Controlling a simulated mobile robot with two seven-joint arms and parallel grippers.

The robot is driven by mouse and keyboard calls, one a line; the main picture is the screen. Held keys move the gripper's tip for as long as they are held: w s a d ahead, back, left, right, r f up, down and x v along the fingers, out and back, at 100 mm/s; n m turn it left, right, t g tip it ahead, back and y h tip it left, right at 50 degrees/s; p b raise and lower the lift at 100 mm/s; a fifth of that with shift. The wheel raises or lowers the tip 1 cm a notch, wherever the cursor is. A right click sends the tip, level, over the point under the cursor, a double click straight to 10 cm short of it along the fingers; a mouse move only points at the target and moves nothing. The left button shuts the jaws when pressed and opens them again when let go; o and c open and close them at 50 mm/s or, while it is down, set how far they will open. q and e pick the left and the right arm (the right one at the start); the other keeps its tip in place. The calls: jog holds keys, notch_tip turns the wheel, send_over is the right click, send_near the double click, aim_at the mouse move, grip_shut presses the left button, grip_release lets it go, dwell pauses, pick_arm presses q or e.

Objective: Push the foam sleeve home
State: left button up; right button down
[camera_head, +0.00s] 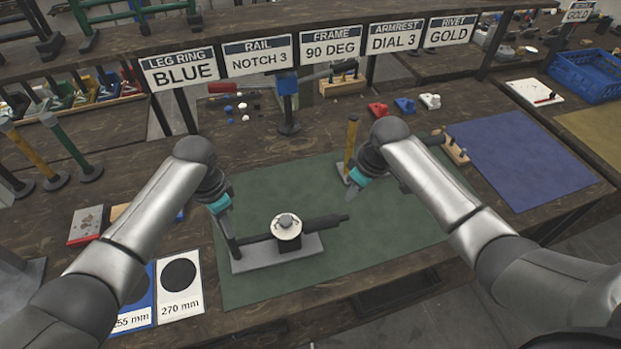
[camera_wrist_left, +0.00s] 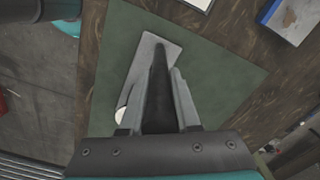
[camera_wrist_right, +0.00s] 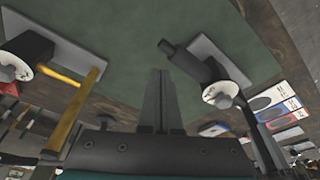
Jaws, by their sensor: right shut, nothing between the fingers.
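The armrest fixture stands on the green mat, with a grey base plate (camera_head: 252,261), a white round dial (camera_head: 287,229) and a dark rod across it. The black foam sleeve (camera_head: 322,224) sits around the rod right of the dial; a narrower dark tip shows at its far end. The sleeve also shows in the right wrist view (camera_wrist_right: 190,64). My left gripper (camera_head: 229,226) is shut on the dark upright post (camera_wrist_left: 159,95) at the plate's left end. My right gripper (camera_head: 350,195) is shut and empty, above the mat just beyond the sleeve's tip, apart from it.
Behind my right gripper stands a yellow post (camera_head: 351,140), with a second dial fixture (camera_wrist_right: 25,70) near it. A blue mat (camera_head: 520,155) lies to the right. Size cards (camera_head: 180,285) lie at the left. The green mat in front of the fixture is clear.

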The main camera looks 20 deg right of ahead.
pick_arm(q)
jog(key=o, duration=0.4)
jog(key=shift+o, duration=0.6)
notch_tip(320, 180, up, 12)
jog(key=shift+r, duration=0.1)
